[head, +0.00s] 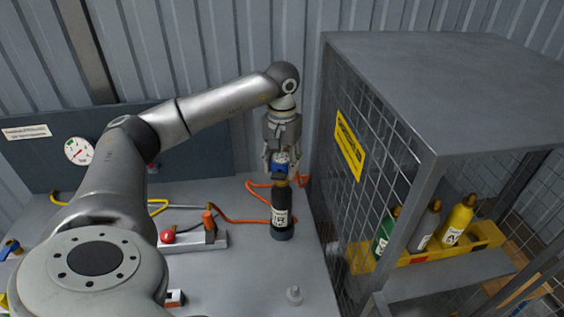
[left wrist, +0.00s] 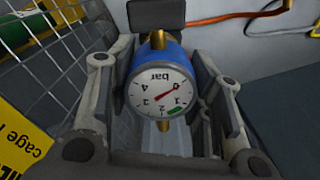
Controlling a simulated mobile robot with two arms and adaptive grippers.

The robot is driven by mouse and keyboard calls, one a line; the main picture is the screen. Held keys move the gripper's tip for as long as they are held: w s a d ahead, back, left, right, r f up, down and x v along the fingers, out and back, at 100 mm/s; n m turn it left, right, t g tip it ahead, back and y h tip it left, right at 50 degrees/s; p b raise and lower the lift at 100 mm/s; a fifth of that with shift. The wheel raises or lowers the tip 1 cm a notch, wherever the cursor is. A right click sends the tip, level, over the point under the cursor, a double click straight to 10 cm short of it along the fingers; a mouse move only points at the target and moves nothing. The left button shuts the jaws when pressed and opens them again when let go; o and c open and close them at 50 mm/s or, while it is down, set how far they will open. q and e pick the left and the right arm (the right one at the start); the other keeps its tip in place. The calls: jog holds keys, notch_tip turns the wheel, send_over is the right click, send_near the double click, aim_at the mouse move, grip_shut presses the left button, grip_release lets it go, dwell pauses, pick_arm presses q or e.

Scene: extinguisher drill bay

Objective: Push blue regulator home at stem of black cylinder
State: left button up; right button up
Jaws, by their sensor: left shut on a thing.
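The black cylinder (head: 282,212) stands upright on the grey bench, with a white label and a brass-coloured stem at its top. My left gripper (head: 281,160) points down directly above it and is shut on the blue regulator (head: 280,168). The regulator is at the stem; the fingers partly hide the joint, so I cannot tell whether it is fully seated. In the left wrist view the blue regulator (left wrist: 168,53) sits between the fingers, its round white bar gauge (left wrist: 160,86) facing the camera and brass fittings showing. My right gripper is not in view.
A mesh cage (head: 438,150) stands close on the right, with green, grey and yellow cylinders in a yellow rack (head: 485,240). An orange hose (head: 240,220) lies left of the black cylinder.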

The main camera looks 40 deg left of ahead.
pick_arm(q)
jog(key=o, duration=1.1)
notch_tip(320, 180, up, 12)
